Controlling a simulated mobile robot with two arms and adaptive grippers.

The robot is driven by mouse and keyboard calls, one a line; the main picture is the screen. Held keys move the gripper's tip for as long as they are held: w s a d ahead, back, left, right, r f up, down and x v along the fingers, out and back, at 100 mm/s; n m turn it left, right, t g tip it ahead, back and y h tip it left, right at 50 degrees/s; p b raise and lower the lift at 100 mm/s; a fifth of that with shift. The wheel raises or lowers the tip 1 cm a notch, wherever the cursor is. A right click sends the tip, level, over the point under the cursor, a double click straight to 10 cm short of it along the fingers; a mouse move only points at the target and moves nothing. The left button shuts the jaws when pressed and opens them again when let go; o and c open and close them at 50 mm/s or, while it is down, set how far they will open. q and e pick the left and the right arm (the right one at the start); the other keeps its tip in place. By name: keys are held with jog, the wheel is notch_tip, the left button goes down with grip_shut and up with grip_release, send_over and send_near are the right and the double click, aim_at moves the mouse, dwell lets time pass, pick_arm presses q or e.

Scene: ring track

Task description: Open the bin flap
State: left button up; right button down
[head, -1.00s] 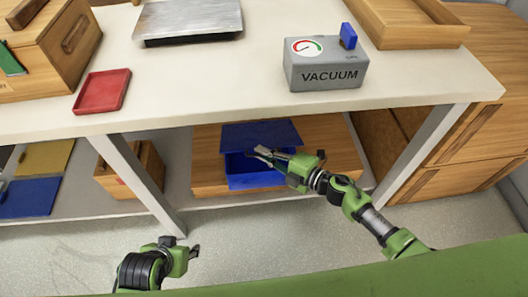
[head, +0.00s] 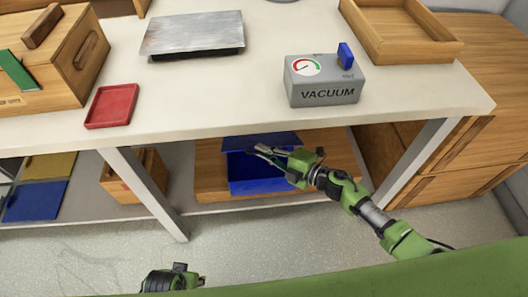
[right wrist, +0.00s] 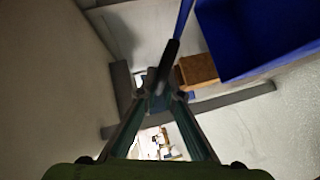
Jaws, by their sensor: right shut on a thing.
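The blue bin (head: 262,186) stands on a wooden board on the shelf under the table. Its blue flap (head: 243,143) is raised at the back of the opening, and part of the bin's inside shows. The tabletop hides the flap's upper part. My right gripper (head: 264,149) is at the flap, above the opening, shut on a dark piece that looks like the flap handle (right wrist: 169,58). In the right wrist view the flap shows nearly edge-on, and the bin (right wrist: 262,38) is at upper right. My left gripper (head: 200,281) is low at the bottom edge, partly cut off, its jaws unclear.
The table edge overhangs the bin, with table legs (head: 147,195) left and right (head: 422,160). A vacuum box (head: 325,92), red tray (head: 111,106), metal plate (head: 192,35), wooden tray (head: 402,32) and wooden box (head: 50,65) are on top. The floor in front is clear.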

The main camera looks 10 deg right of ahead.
jog(key=shift+r, duration=0.15)
dwell(0.3)
jog(key=c, duration=2.2)
grip_release()
jog(key=shift+d, duration=0.1)
jog(key=shift+o, duration=0.2)
jog(key=shift+d, duration=0.1)
jog(key=shift+s+d, duration=0.25)
jog(key=v, duration=1.1)
jog(key=shift+s, duration=0.1)
